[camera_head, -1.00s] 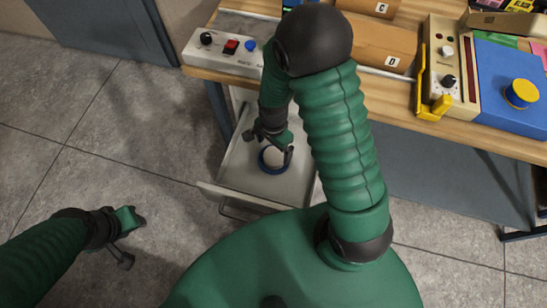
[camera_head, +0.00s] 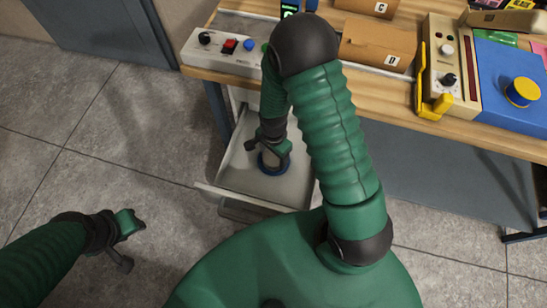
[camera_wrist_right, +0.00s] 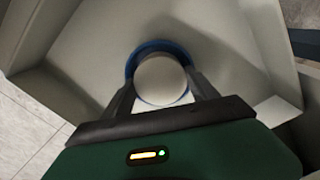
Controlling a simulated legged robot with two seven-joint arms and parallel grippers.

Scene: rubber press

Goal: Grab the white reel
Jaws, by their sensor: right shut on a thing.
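The white reel (camera_wrist_right: 160,80) shows as a pale round disc between my right gripper's fingers in the right wrist view. A blue ring (camera_wrist_right: 135,64) curves around its far side; whether it is part of the reel I cannot tell. My right gripper (camera_head: 268,152) reaches down into the open drawer (camera_head: 232,181) and is shut on the reel, which is mostly hidden behind it in the head view. The blue ring also shows at the drawer floor in the head view (camera_head: 272,171). My left gripper (camera_head: 132,241) is open and empty over the floor at left.
The wooden workbench (camera_head: 400,108) stands above the drawer. The drawer walls stand close around my right gripper.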

